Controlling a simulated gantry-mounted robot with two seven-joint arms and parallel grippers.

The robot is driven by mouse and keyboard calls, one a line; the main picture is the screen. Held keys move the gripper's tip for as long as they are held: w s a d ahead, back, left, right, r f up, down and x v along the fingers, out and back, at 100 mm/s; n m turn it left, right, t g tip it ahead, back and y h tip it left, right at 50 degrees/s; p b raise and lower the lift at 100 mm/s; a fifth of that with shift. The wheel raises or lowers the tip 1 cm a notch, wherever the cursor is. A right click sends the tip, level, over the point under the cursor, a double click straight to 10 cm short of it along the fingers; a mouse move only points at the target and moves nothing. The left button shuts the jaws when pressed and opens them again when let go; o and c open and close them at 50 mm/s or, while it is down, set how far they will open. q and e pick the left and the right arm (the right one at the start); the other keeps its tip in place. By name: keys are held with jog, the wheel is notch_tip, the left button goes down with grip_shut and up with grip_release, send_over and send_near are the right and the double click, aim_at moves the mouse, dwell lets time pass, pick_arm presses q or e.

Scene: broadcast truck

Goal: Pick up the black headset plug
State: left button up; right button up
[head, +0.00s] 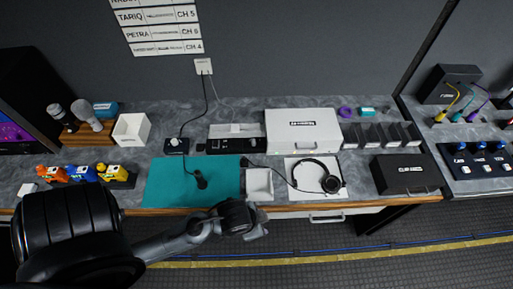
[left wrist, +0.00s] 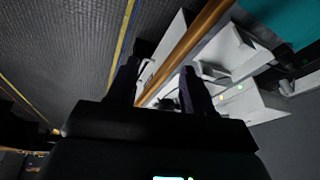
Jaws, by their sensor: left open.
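A black headset (head: 330,184) lies on a white mat (head: 301,164) at the front of the counter. Its thin cable runs left and up to a small dark end, seemingly the black plug (head: 246,162), between the teal mat and the black strip unit. My left gripper (head: 262,231) is in front of the counter edge, below a white square tray (head: 259,197), apart from the plug. In the left wrist view its two dark fingers (left wrist: 160,90) stand apart with nothing clearly held between them. The plug cannot be made out in that view. My right gripper is in neither view.
A teal mat (head: 165,185) holds a small black microphone-like item (head: 201,181). A black strip unit (head: 225,146) and a white case (head: 303,130) stand behind. A black box (head: 405,174) is at right. The wooden counter edge (head: 390,201) is near my gripper.

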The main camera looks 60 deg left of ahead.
pick_arm(q)
jog(key=w+r+m+t+p, duration=0.1)
jog(key=w+r+m+p, duration=0.45)
jog(key=w+p, duration=0.2)
jog(key=m+g, duration=0.5)
jog(key=m, duration=0.2)
send_over(244, 157)
jog(key=f, duration=0.2)
jog(key=shift+w+d+f+n, duration=0.15)
jog(key=shift+d+f+n, duration=0.1)
jog(key=shift+f, duration=0.15)
jog(key=f, duration=0.4)
jog(key=shift+s+a, duration=0.25)
jog(key=shift+a, duration=0.05)
jog(key=shift+w+f+b, duration=0.1)
jog(key=shift+f+b, duration=0.2)
jog(key=shift+f, duration=2.8)
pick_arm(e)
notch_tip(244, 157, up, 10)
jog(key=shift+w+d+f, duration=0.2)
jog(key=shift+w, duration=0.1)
pick_arm(q)
jog(key=shift+c, duration=0.3)
